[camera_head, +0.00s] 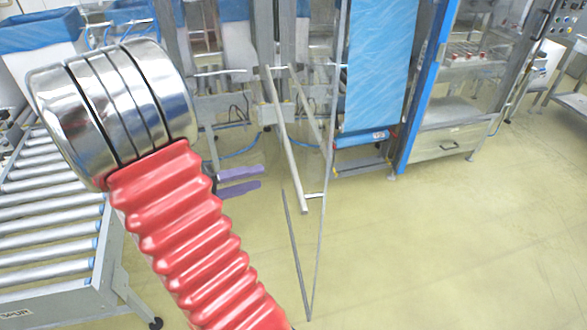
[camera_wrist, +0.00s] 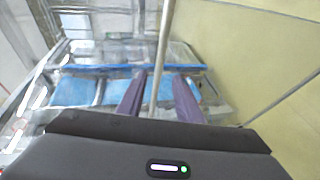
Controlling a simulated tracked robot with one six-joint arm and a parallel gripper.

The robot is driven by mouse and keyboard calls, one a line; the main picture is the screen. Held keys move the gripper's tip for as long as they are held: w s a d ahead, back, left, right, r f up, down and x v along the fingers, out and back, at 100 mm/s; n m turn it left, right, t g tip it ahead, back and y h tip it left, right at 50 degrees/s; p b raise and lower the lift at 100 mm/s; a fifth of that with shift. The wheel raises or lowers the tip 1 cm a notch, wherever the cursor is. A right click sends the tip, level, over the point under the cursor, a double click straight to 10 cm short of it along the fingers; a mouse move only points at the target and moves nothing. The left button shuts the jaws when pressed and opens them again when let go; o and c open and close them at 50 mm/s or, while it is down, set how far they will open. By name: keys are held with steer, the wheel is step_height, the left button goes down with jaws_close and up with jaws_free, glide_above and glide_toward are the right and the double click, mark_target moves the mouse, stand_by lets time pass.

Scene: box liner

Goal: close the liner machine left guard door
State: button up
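The guard door (camera_head: 323,160) shows in the head view as a clear panel with a thin metal edge, standing open and swung out toward me. A long grey bar (camera_head: 287,135), seemingly its handle, runs down at a slant and ends in a short bracket. My gripper (camera_head: 261,177) has two purple fingers, spread apart and pointing right, with their tips left of the bar. In the wrist view a grey bar (camera_wrist: 164,45) passes between the open fingers (camera_wrist: 160,78) in the picture. I cannot tell its depth from them. Nothing is held.
A roller conveyor (camera_head: 45,220) stands at the left. A blue liner sheet (camera_head: 378,65) hangs in the machine frame behind the door. A steel cabinet (camera_head: 445,140) stands to its right. The yellow floor (camera_head: 450,240) is clear at front and right.

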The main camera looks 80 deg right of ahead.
mark_target(295, 166)
steer(key=x, duration=1.3)
steer(key=shift+s, duration=0.15)
steer(key=shift+c, duration=0.5)
jaws_close()
steer(key=shift+a+f, duration=0.1)
steer(key=shift+a, duration=0.05)
steer(key=shift+s, duration=0.1)
